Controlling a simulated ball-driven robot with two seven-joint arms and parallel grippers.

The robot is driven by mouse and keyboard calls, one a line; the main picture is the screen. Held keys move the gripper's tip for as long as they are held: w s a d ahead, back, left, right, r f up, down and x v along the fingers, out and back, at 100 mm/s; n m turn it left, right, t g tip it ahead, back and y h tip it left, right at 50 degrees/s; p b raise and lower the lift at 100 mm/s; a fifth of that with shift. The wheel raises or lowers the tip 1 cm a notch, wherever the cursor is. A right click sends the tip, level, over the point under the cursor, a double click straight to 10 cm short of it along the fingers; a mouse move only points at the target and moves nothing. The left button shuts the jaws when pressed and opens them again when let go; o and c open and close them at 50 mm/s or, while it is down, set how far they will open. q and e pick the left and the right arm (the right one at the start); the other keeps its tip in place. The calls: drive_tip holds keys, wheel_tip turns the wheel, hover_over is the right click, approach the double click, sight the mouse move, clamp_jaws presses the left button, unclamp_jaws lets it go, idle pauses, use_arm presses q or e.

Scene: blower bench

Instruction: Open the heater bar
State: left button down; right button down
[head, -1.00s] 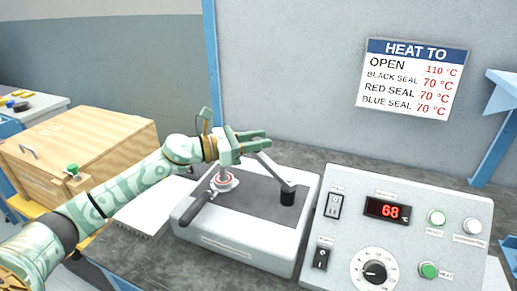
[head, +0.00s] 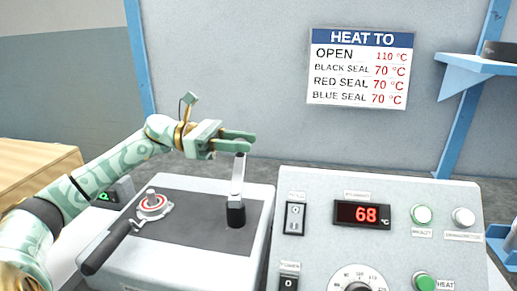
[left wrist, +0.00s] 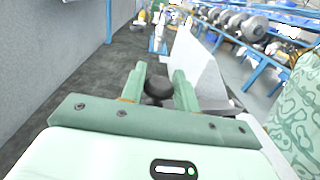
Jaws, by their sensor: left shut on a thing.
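The heater device (head: 175,262) is a light grey box with a dark top plate. On it a metal lever arm (head: 238,175) rises nearly upright from a black pivot block (head: 236,214). A bar with a black handle (head: 107,247) lies across the left side, beside a round red-and-white fitting (head: 153,204). My left gripper (head: 237,141) is at the top of the metal lever, fingers pointing right. In the left wrist view a round black knob (left wrist: 158,88) sits between its fingers (left wrist: 157,75), which are shut on it. My right gripper is out of view.
A control panel (head: 395,210) stands at right with a red display (head: 362,215) reading 68 °C, switches, a dial and buttons. A wall sign (head: 360,68) lists OPEN 110 °C and seals 70 °C. A blue shelf bracket (head: 465,75) is at upper right; a wooden crate (head: 35,165) at left.

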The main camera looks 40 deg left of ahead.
use_arm(q)
drive_tip(key=shift+w+d, duration=0.15)
drive_tip(key=shift+g, duration=0.3)
drive_tip(key=c, duration=1.1)
unclamp_jaws()
drive_tip(key=shift+o, duration=0.2)
